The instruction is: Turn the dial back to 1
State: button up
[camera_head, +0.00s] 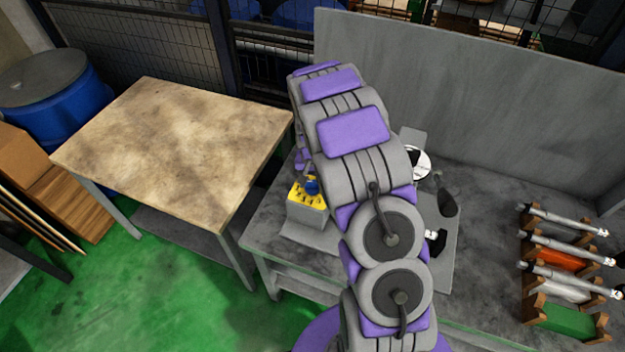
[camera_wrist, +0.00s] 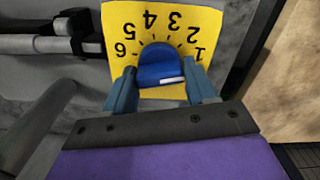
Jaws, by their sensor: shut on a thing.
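In the wrist view the blue dial (camera_wrist: 158,62) sits on a yellow number plate (camera_wrist: 122,12), whose figures 1 to 6 appear upside down, with 1 at the right and 6 at the left. My gripper (camera_wrist: 160,75) has one finger on each side of the dial and is shut on it. A white mark shows on the dial's near face, but which figure the dial is set to is unclear. In the head view the blue dial (camera_head: 312,187) and yellow plate (camera_head: 298,197) top a grey box left of my arm; my fingers are hard to make out there.
The grey workbench (camera_head: 490,265) carries the box. A rack with several grey tools (camera_head: 565,252) stands at its right. A wooden-topped table (camera_head: 175,145) is at the left, with a blue barrel (camera_head: 65,105) behind. A grey panel (camera_head: 480,85) stands behind the bench.

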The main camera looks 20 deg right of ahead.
aim_at(312, 180)
jog(key=shift+w+r, duration=0.1)
jog(key=o, duration=1)
jog(key=shift+c, duration=0.2)
notch_tip(312, 180, up, 17)
jog(key=p, duration=0.1)
jog(key=shift+r, duration=0.1)
